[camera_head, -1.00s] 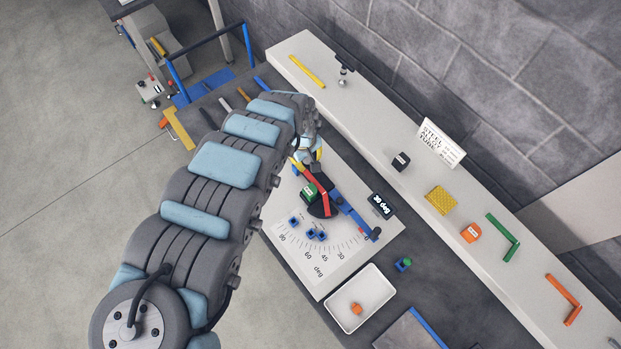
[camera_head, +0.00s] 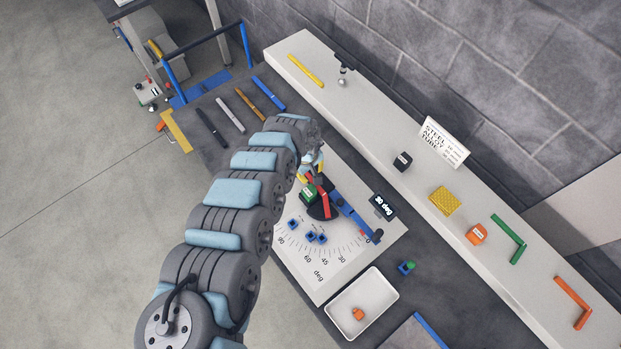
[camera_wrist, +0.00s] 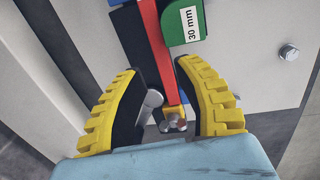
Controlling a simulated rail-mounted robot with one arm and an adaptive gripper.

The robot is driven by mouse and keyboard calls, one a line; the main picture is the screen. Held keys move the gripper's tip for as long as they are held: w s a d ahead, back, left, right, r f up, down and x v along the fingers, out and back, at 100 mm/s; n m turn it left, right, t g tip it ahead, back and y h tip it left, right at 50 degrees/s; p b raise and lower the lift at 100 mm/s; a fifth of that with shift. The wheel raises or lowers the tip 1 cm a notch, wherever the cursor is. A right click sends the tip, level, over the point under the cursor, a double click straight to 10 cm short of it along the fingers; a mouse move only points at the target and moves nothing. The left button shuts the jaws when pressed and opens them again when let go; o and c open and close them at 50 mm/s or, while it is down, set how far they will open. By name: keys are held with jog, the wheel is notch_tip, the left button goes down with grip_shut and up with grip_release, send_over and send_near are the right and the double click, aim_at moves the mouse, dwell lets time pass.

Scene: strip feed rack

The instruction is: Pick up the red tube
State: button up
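The red tube (camera_head: 326,202) lies in the bending fixture on the white angle plate (camera_head: 309,262). In the wrist view the red tube (camera_wrist: 155,45) runs down from the top edge to between my fingers. My gripper (camera_wrist: 160,68) has yellow ribbed fingers spread apart, one on each side of the tube's near end, with gaps visible. It looks open and not closed on the tube. In the head view my gripper (camera_head: 312,174) is at the upper end of the fixture, and my wrist partly hides the tube's end there.
A green block (camera_wrist: 184,22) marked "30 mm" sits right beside the tube. A blue fixture arm (camera_head: 352,215) extends to the lower right. A "30 deg" display (camera_head: 383,205) stands close by. A white tray (camera_head: 340,315) holds an orange block. Several other tubes lie at the upper left.

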aim_at(310, 178)
jog(key=shift+w+d+f, duration=0.1)
jog(key=shift+f, duration=0.8)
jog(key=shift+w+f, duration=0.25)
jog(key=shift+f, duration=1.8)
grip_shut()
